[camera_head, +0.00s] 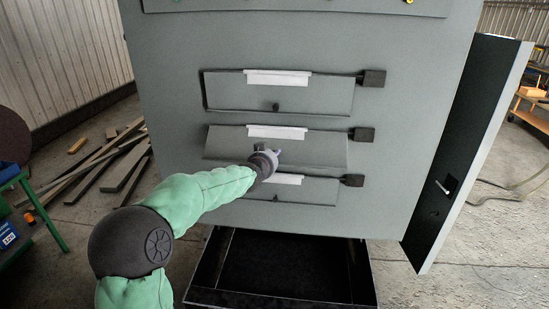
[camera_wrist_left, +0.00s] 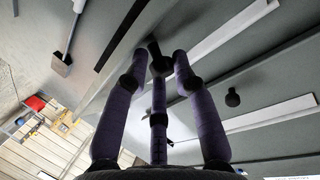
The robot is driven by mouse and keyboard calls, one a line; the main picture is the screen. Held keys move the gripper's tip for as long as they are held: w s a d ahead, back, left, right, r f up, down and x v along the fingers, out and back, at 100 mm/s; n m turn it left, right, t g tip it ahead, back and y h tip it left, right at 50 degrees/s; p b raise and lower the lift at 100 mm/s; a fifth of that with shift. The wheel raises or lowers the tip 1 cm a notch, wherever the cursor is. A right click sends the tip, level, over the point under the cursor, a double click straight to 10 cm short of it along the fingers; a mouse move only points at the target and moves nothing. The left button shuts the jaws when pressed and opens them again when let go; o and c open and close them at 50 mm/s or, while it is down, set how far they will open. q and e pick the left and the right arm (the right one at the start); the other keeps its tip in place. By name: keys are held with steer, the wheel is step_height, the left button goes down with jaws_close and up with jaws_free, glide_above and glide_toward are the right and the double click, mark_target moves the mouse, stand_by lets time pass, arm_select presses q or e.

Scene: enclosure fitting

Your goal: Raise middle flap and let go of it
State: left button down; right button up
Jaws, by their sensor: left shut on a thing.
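The middle flap (camera_head: 315,150) is a grey panel on the grey enclosure front, with a white strip (camera_head: 276,132) along its top. Its lower edge seems to stand out a little from the front, so it looks slightly tilted. My left gripper (camera_head: 266,160) is at the flap's lower middle, coming from below left. In the left wrist view its fingers (camera_wrist_left: 160,62) close around a small dark knob (camera_wrist_left: 158,66). The fingers cover most of that knob. My right gripper is not in view.
The upper flap (camera_head: 325,95) hangs above, with a dark knob (camera_head: 276,106). The lower flap (camera_head: 315,193) is partly behind my gripper and arm. Dark square tabs, one being (camera_head: 362,134), stick out on the right. An open dark drawer (camera_head: 365,275) lies below; a door (camera_head: 455,150) stands open right.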

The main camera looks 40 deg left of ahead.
mark_target(273, 145)
arm_select(q)
steer(key=shift+t, duration=0.3)
steer(key=r, duration=0.2)
steer(key=r+p, duration=0.1)
steer(key=r, duration=0.1)
steer(key=shift+s+a+r, duration=0.15)
steer(key=shift+s+a, duration=0.05)
steer(key=shift+r, duration=0.2)
steer(key=c, duration=1.3)
jaws_free()
steer(key=shift+o, duration=0.9)
steer(key=shift+w+d, duration=0.1)
steer(key=shift+w+d+f, duration=0.1)
steer(key=shift+w+f, duration=0.3)
steer(key=shift+w, duration=0.2)
steer(key=shift+f, duration=0.1)
steer(key=shift+s+f, duration=0.1)
steer(key=shift+s, duration=0.05)
steer(key=v, duration=1.1)
steer(key=shift+s+d, duration=0.25)
steer(key=shift+d, duration=0.25)
